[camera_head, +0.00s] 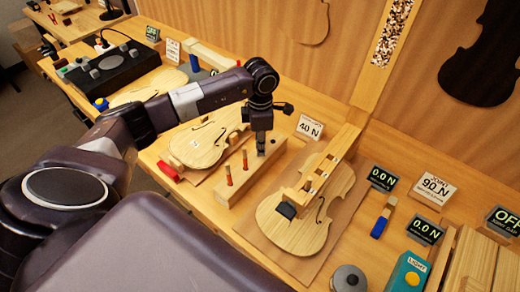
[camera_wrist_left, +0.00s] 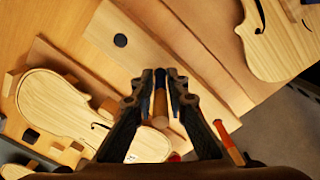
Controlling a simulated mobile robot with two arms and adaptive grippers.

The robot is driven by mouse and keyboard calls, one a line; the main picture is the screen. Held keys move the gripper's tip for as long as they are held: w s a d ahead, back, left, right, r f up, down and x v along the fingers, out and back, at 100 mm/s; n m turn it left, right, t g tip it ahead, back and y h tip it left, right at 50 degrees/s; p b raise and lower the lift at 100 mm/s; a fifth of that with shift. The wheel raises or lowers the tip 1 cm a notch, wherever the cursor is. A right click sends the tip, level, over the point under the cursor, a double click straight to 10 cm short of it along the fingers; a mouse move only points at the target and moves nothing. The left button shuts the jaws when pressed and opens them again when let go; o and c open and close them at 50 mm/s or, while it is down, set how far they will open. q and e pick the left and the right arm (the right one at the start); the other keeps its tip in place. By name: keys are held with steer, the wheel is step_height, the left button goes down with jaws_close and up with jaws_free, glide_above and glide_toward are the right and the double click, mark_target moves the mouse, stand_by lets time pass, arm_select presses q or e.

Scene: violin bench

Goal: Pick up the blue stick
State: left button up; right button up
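A pale wooden block (camera_head: 262,170) on the bench holds upright sticks. Two with red-orange lower parts stand in it, one at the front (camera_head: 229,176) and one behind it (camera_head: 245,161). My left gripper (camera_head: 261,150) points down over the block's far part and hides what stands there. In the left wrist view its fingers (camera_wrist_left: 160,80) are close together on either side of a narrow brown stick (camera_wrist_left: 160,105). Whether they touch it, and any blue on it, I cannot make out. A short blue-handled tool (camera_head: 379,227) lies at right. My right gripper is not in view.
A violin body (camera_head: 290,228) with a wooden fixture lies right of the block, and another (camera_head: 205,145) lies left. Small display cards (camera_head: 309,127) stand behind. A round grey knob (camera_head: 348,279) and a teal box (camera_head: 408,272) are at front right.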

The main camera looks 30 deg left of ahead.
arm_select(q)
jaws_close()
